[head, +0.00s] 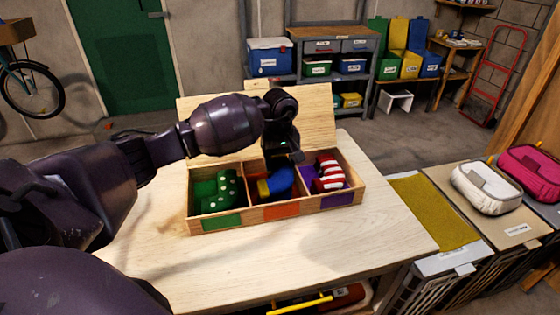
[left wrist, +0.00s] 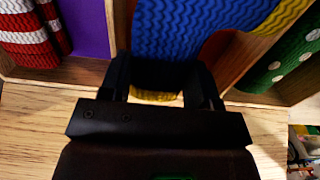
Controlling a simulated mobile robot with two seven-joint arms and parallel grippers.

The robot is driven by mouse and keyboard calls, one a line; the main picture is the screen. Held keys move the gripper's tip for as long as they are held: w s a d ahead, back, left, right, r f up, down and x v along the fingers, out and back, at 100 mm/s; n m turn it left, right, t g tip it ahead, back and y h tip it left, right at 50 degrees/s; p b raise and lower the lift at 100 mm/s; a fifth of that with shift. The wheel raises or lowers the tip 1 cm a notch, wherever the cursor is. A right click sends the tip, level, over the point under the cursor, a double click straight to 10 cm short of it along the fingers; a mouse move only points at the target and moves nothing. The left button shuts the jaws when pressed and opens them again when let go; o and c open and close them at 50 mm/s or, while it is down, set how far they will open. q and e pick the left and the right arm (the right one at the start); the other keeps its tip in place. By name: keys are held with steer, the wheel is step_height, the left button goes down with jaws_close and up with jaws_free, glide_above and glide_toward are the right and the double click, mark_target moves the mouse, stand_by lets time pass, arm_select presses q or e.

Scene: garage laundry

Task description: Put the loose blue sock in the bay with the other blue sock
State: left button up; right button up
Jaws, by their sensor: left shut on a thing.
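A wooden box (head: 245,216) with three bays stands on the table. In its middle bay, marked orange, I see blue knit with yellow trim, a blue sock (head: 281,181). My left gripper (head: 290,156) reaches down over this bay. In the left wrist view my left gripper (left wrist: 163,80) is shut on a blue sock (left wrist: 185,30), with a yellow part showing between the fingers. More yellow knit shows beside it, but I cannot tell clearly where one blue sock ends and another begins. My right gripper is not in view.
A green dotted sock (head: 223,191) lies in the left bay and a red-and-white striped sock (head: 329,173) in the right, purple bay. The open lid (head: 318,104) stands up behind the box. The pale table (head: 240,265) is clear in front.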

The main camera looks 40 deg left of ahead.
arm_select(q)
steer(key=shift+f, duration=0.45)
steer(key=shift+f+b, duration=0.2)
steer(key=shift+b, duration=0.15)
steer(key=o, duration=0.9)
steer(key=shift+r, duration=0.1)
steer(key=shift+r+p, duration=0.4)
steer(key=shift+r, duration=0.1)
step_height(320, 180, up, 12)
steer(key=shift+r, duration=0.1)
stand_by(0.3)
